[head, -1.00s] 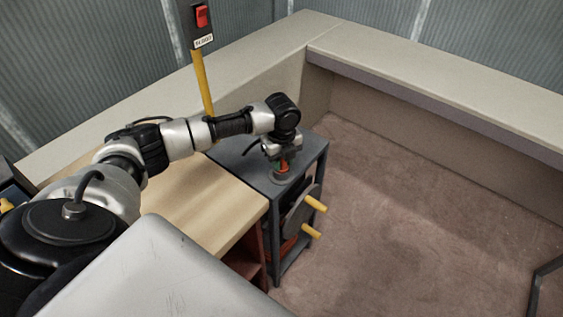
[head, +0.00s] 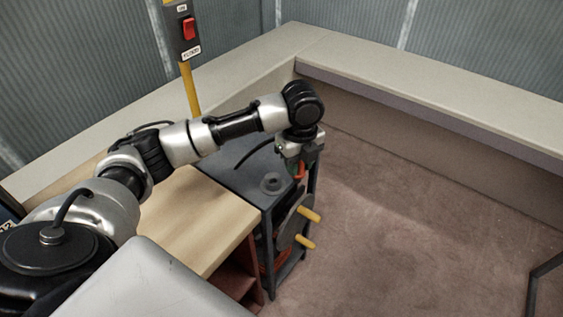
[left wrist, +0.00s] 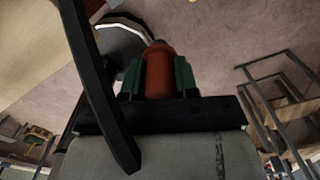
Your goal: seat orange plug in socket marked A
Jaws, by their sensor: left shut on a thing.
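My left gripper (head: 297,164) is shut on the orange plug (head: 300,173), held beyond the right edge of a dark metal stand (head: 237,172). In the left wrist view the plug (left wrist: 158,72) sits between the green fingertips (left wrist: 157,78), its rounded end pointing away from the wrist. A small grey round holder (head: 271,184) on the stand's top is bare. I cannot make out a socket marked A. My right gripper is not in view.
A disc with yellow handles (head: 304,215) is on the stand's side. A wooden top (head: 195,215) adjoins the stand. A post carries a red switch (head: 188,28). A pale bench (head: 430,85) runs along the wall. Open carpet (head: 410,220) lies to the right.

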